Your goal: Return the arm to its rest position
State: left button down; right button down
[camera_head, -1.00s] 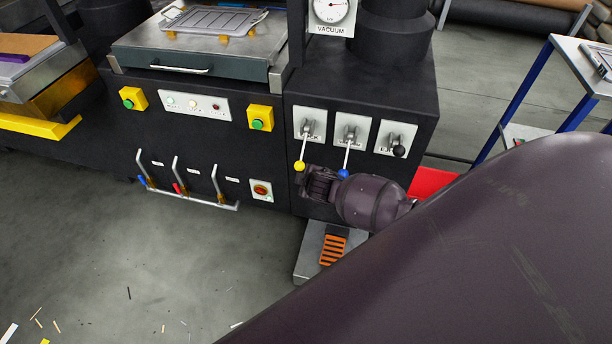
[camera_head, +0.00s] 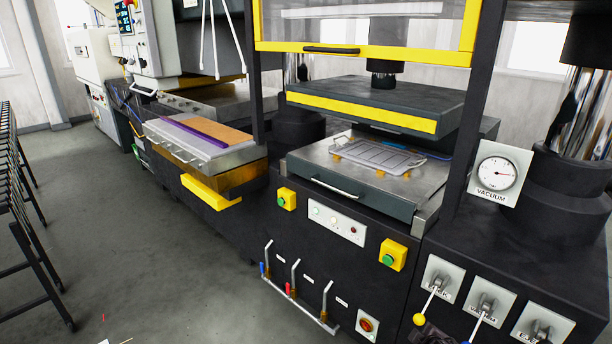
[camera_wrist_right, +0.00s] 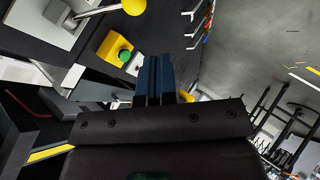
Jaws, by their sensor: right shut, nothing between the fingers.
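My right gripper (camera_wrist_right: 155,80) shows in the right wrist view as two dark blue fingers, shut together with nothing between them. A yellow lever knob (camera_wrist_right: 134,6) lies beyond the fingertips at the top of that view, apart from them. In the head view the yellow knob (camera_head: 419,320) hangs on the left lever of the black cabinet. A dark part of my right arm shows just below it at the bottom edge; the rest of that arm is out of frame. My left gripper is in neither view.
The press has a wire-like tray (camera_head: 378,156) on its platen and a yellow-edged plate above. Green buttons in yellow boxes (camera_head: 392,255), several valve handles (camera_head: 294,275) and a vacuum gauge (camera_head: 496,174) are on the front. Open floor (camera_head: 150,270) lies at left.

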jog(key=s+a+r+m+t+y, duration=0.3)
jog(key=s+a+r+y, duration=0.15)
jog(key=a+r, duration=0.5)
jog(key=s+d+f+m+h, duration=0.1)
jog(key=s+f+m, duration=0.1)
jog(key=s, duration=0.8)
jog(key=s+d+f+m+g+h, duration=0.1)
jog(key=s+f+m+h, duration=0.1)
jog(key=s, duration=0.8)
jog(key=shift+s+f+m, duration=0.15)
jog(key=shift+s+m, duration=0.15)
jog(key=shift+m, duration=0.3)
